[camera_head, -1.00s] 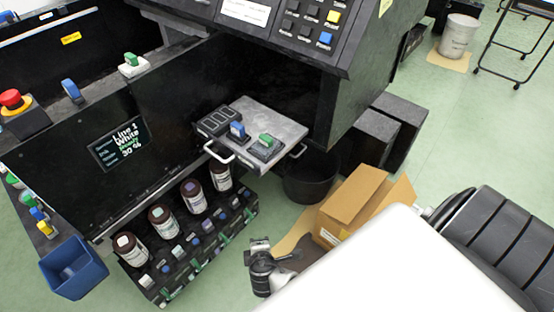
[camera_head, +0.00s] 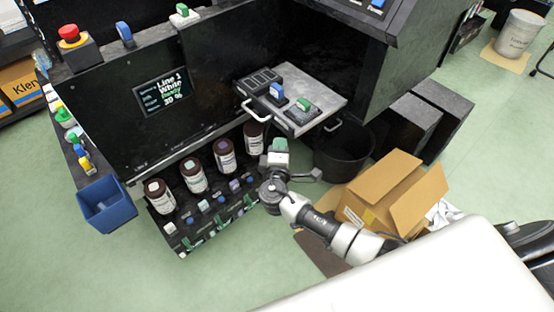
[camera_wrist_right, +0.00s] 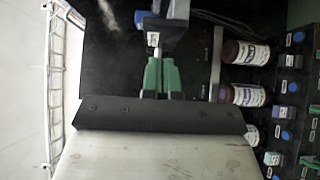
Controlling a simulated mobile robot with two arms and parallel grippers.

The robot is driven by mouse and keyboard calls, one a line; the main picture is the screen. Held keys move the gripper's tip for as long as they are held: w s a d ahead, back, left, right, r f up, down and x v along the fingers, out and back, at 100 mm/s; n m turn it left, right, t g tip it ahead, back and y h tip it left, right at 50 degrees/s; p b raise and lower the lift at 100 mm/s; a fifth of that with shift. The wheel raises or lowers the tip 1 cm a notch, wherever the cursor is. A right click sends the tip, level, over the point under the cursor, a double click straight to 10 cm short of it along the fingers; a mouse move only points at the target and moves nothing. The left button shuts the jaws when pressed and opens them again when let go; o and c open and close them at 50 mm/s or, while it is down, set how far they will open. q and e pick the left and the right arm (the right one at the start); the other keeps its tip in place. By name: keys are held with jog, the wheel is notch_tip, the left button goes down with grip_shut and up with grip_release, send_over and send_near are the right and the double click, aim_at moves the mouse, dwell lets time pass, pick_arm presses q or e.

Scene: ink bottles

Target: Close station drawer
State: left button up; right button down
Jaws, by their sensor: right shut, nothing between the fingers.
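The station drawer (camera_head: 322,87) is pulled out from the black station. It has a grey metal top and pale handles at its front. A blue knob (camera_head: 276,92) and a green knob (camera_head: 303,104) stand on it. My right gripper (camera_head: 279,146) is just below the drawer's front edge in the head view, beside the rightmost bottle. Its green fingers are together and empty, and they also show in the wrist view (camera_wrist_right: 162,75). I cannot tell whether they touch the drawer. My left gripper is not in view.
Several dark bottles (camera_head: 192,175) stand in a rack below the station panel. A blue bin (camera_head: 106,205) hangs at the left. A black bucket (camera_head: 343,155) and an open cardboard box (camera_head: 383,190) are on the floor to the right of my gripper.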

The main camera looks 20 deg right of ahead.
aim_at(290, 132)
jog(key=shift+w+d, duration=0.2)
jog(key=shift+d, duration=0.55)
jog(key=shift+w+d, duration=0.2)
jog(key=shift+d, duration=0.55)
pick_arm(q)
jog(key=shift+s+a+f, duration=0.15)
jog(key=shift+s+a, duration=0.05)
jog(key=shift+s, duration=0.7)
pick_arm(e)
jog(key=shift+d, duration=0.1)
